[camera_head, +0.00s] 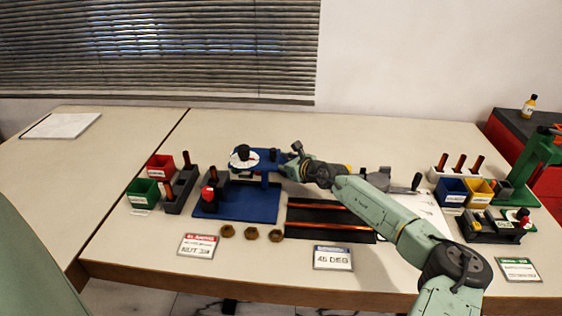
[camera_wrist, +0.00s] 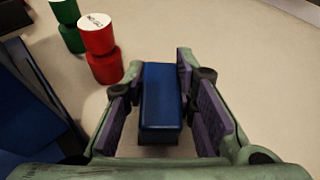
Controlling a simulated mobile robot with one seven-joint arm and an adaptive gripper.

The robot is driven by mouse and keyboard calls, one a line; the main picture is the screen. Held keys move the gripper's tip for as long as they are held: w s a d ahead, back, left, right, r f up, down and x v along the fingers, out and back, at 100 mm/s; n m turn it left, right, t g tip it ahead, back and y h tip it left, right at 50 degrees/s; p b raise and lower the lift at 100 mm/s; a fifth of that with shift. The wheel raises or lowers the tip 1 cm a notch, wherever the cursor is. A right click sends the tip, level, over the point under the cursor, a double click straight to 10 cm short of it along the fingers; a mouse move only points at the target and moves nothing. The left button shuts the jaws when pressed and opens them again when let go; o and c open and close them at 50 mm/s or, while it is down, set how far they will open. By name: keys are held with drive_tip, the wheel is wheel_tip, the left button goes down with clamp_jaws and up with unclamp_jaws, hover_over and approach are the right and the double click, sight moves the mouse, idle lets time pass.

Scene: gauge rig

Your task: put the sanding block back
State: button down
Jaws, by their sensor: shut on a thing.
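The sanding block, a plain dark-blue block (camera_wrist: 161,98), sits between the purple pads of my gripper (camera_wrist: 160,80) in the wrist view. My gripper is shut on it. A shadow lies on the pale table below the block; I cannot tell the gap exactly. In the head view my gripper (camera_head: 290,166) is at the right end of the blue rig's raised arm, toward the back of the table. The block is not clearly visible there.
A red cylinder (camera_wrist: 103,52) and a green one (camera_wrist: 68,22) stand left of the block. The blue rig base (camera_head: 245,203) carries a white dial (camera_head: 243,163). Red (camera_head: 160,168) and green bins (camera_head: 142,192) stand left; blue (camera_head: 451,192) and yellow bins (camera_head: 480,193) stand right. The back table is clear.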

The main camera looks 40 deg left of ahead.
drive_tip(key=shift+f, duration=0.35)
drive_tip(key=shift+f, duration=0.15)
drive_tip(key=c, duration=1.3)
unclamp_jaws()
drive_tip(key=shift+r, duration=0.2)
drive_tip(key=b+v, duration=0.2)
drive_tip(key=v, duration=0.9)
drive_tip(key=shift+d+f+b, duration=0.1)
drive_tip(key=shift+d+b, duration=0.1)
drive_tip(key=shift+b, duration=0.1)
drive_tip(key=shift+s+d+r, duration=0.15)
drive_tip(key=shift+d+r, duration=0.1)
drive_tip(key=shift+d, duration=0.1)
